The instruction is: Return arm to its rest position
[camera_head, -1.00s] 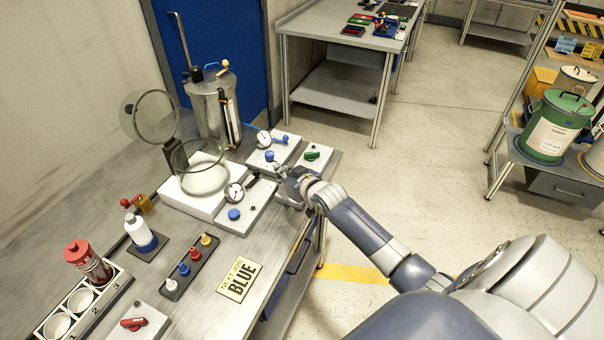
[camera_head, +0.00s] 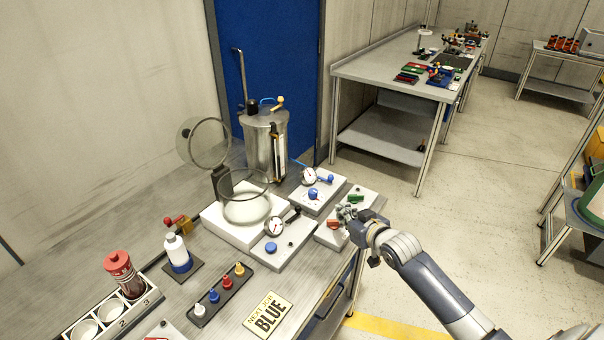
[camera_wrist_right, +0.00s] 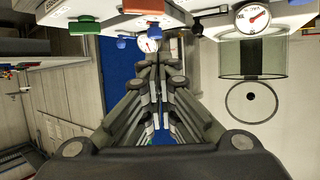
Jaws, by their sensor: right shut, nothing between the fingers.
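My right gripper (camera_head: 345,213) is shut and empty at the end of my right arm, which reaches in from the lower right. My left gripper is not in view.
Close by are a gauge box with a blue knob (camera_head: 271,248), another gauge box (camera_head: 313,194), a steel drum (camera_head: 258,140) and a glass chamber (camera_head: 246,205). A BLUE sign (camera_head: 268,313) lies at the bench's front edge. The floor (camera_head: 440,220) to the right is clear.

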